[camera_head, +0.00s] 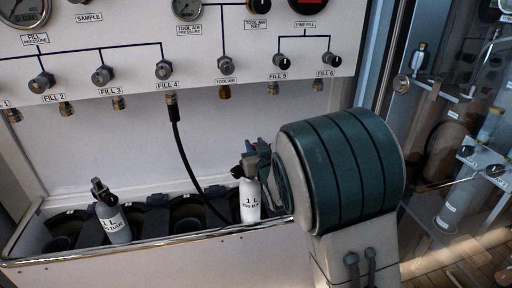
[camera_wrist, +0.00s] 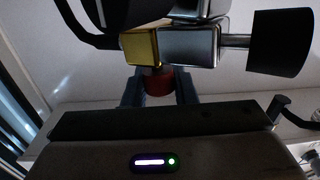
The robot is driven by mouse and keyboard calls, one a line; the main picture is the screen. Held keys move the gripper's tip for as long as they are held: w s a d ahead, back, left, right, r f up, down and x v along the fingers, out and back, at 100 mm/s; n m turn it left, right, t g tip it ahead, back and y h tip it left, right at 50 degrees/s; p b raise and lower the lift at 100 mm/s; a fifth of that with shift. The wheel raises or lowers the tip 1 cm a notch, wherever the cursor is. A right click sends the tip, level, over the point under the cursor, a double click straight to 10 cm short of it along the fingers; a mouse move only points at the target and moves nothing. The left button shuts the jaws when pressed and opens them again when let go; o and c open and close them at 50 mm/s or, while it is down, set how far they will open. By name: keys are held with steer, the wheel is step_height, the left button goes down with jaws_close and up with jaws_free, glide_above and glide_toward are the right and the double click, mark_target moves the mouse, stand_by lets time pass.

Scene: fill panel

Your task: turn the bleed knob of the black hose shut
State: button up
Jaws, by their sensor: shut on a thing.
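The black hose (camera_head: 180,140) hangs from the FILL 4 outlet and curves down behind the rack's front edge toward the white 1 L bottle (camera_head: 250,200). In the wrist view a black hose (camera_wrist: 75,22) comes in at upper left to a brass block (camera_wrist: 141,46) beside a grey metal valve body (camera_wrist: 188,45). A small red bleed knob (camera_wrist: 158,82) sits under the brass block, between the fingers of my gripper (camera_wrist: 159,90). My gripper is shut on this knob. In the head view my gripper (camera_head: 261,152) is at the bottle's valve, largely hidden by my wrist.
A black handwheel (camera_wrist: 280,40) sticks out right of the valve. A second bottle (camera_head: 112,222) stands in the rack (camera_head: 150,240) at left, beside empty holders. The panel (camera_head: 120,70) with knobs and gauges is behind. A glass-fronted cabinet (camera_head: 455,130) stands at right.

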steer(key=m+t+h+b, duration=0.1)
steer(key=m+h, duration=0.1)
steer(key=h, duration=0.1)
steer(key=shift+a+f+m+h, duration=0.1)
steer(key=shift+m+h, duration=0.9)
steer(key=shift+h, duration=0.4)
steer(key=m+h+p, duration=0.2)
steer(key=h, duration=0.1)
steer(key=m+g+h+p, duration=0.1)
steer(key=m+h+p, duration=0.1)
steer(key=h, duration=0.1)
steer(key=m+g+h+p, duration=0.1)
steer(key=m+h+p, duration=0.1)
steer(key=m+h, duration=0.1)
steer(key=shift+r+h, duration=0.3)
steer(key=m+g+h+p, duration=0.2)
steer(key=m+g+h, duration=0.1)
steer(key=m+g+h+p, duration=0.2)
steer(key=m+g+h, duration=0.1)
steer(key=shift+d+f, duration=0.15)
steer(key=shift+d, duration=0.05)
steer(key=m+g+h, duration=0.1)
steer(key=m+g, duration=0.2)
steer(key=g, duration=0.1)
steer(key=m+g+h+p, duration=0.1)
steer(key=m+g, duration=0.2)
steer(key=g, duration=0.1)
steer(key=shift+s+d+f, duration=0.1)
steer(key=shift+g, duration=0.4)
steer(key=o, duration=1)
